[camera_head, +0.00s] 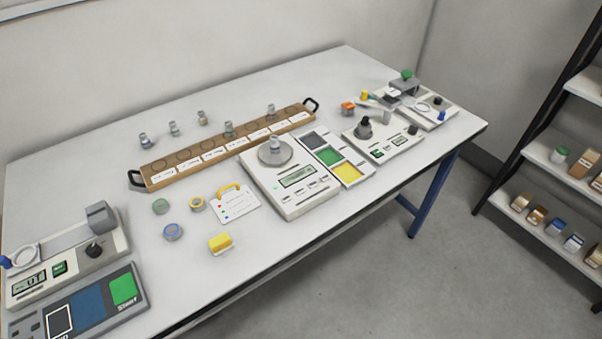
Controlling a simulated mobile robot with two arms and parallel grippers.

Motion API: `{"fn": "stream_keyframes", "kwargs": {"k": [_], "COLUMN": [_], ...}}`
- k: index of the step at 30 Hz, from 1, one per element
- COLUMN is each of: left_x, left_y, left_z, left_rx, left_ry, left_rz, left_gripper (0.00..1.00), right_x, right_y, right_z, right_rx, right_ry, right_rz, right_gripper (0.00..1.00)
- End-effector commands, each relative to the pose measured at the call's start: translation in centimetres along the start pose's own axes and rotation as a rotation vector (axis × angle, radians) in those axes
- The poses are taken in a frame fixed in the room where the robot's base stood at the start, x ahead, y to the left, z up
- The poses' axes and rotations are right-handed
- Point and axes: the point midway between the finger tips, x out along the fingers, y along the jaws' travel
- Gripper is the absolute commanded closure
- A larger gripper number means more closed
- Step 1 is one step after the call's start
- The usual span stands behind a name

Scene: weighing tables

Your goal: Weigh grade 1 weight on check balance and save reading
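A white balance (318,203) with a small display and a row of buttons stands at the middle of the table. A grey metal weight (274,143) stands upright on its round pan (286,157). The display digits are too small to read. A wooden tray (150,183) with labelled round places lies behind the balance; weights stand at its places (228,128) and (270,111). Three more weights (144,139) stand on the table behind the tray. I cannot tell the grade of any weight or which device is the check balance. Neither gripper is in view.
A panel with black, green and yellow fields (330,157) adjoins the balance. Other instruments stand at right (395,142) and left (100,258). A shelf (550,165) stands right.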

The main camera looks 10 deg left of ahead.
Motion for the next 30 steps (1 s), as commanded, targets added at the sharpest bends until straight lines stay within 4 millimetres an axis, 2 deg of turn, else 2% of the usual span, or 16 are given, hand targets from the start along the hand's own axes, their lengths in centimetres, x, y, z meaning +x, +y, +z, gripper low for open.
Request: {"fn": "stream_keyframes", "kwargs": {"k": [6,17,30], "left_x": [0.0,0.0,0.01], "left_y": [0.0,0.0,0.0], "left_z": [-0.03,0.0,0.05], "left_rx": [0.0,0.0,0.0], "left_ry": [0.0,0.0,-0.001], "left_rz": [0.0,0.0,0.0], "left_gripper": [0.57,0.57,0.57], "right_x": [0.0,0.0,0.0], "right_y": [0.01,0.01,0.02], "right_z": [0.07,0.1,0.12], "right_rx": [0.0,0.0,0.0], "right_ry": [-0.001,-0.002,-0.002], "right_rz": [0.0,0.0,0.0], "right_gripper": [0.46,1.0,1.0]}}
